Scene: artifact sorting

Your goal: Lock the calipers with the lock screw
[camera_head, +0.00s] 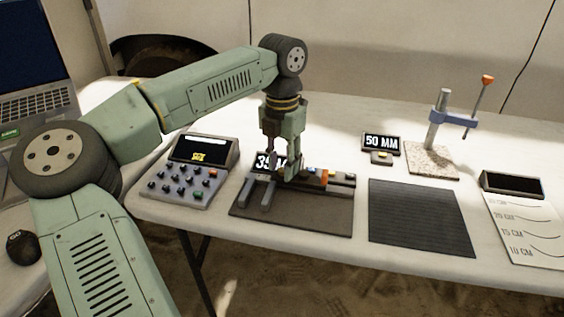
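The calipers (258,190) lie on a dark mat (305,216) near the table's front edge, with two grey jaws pointing toward the front left. A dark bar with orange and yellow parts (323,177) extends right from them. My gripper (279,170) points down over the calipers, its fingers around the middle of the bar. Its fingertips are small and partly merge with the calipers, so I cannot tell whether it touches or grips anything. The lock screw cannot be made out. A display reading "35" and more (264,162) stands behind, partly hidden by my gripper.
A keypad console (185,180) stands left of the mat. A ribbed dark mat (420,217) lies to the right. Behind are a "50 MM" display (381,143) and a stand with a blue clamp (437,120). A marked sheet (525,230) lies far right; a laptop (38,100) is left.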

